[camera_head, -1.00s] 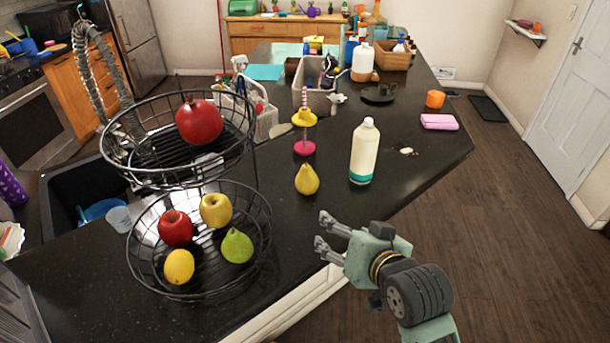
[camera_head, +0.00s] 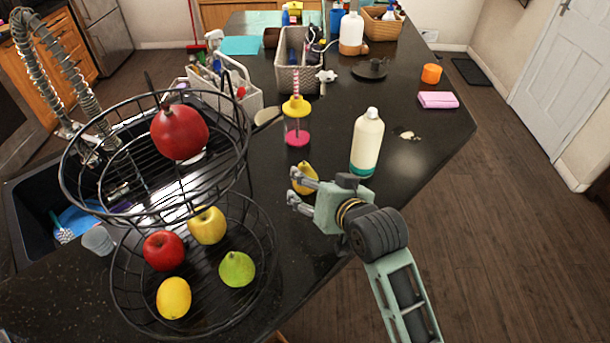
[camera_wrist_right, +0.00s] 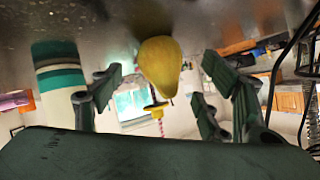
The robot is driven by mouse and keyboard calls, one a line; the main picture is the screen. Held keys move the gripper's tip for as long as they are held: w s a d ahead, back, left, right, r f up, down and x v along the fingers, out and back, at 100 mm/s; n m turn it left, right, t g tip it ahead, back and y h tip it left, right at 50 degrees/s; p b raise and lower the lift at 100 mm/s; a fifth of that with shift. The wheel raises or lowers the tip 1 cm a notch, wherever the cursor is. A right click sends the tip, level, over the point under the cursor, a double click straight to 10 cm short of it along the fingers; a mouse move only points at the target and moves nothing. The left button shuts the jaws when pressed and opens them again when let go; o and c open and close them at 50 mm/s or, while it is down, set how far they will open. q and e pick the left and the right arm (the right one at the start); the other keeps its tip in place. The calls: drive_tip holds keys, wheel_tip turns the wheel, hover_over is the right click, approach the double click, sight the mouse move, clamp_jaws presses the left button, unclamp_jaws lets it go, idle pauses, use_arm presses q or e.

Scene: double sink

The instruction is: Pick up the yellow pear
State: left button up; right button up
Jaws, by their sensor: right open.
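The yellow pear (camera_head: 305,177) stands upright on the dark counter, partly hidden behind my right gripper (camera_head: 292,188) in the head view. In the right wrist view, which appears upside down, the pear (camera_wrist_right: 161,66) is ahead of and between the spread fingers of my right gripper (camera_wrist_right: 163,98). The fingers are open and empty, and I see no contact with the pear. My left gripper is not in view.
A white bottle with a teal band (camera_head: 367,143) stands right of the pear. A yellow and pink stand (camera_head: 297,122) is behind it. A two-tier wire basket (camera_head: 118,288) with several fruits stands to the left. Counter between basket and pear is clear.

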drive_tip(key=p+x, duration=0.1)
drive_tip(key=x, duration=0.3)
drive_tip(key=shift+w+f, duration=0.1)
drive_tip(key=shift+w, duration=0.15)
drive_tip(key=c, duration=0.6)
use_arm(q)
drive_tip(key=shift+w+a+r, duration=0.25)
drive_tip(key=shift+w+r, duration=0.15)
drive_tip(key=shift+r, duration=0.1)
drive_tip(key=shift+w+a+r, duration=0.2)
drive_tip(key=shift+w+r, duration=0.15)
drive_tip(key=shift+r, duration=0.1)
use_arm(e)
drive_tip(key=c, duration=0.7)
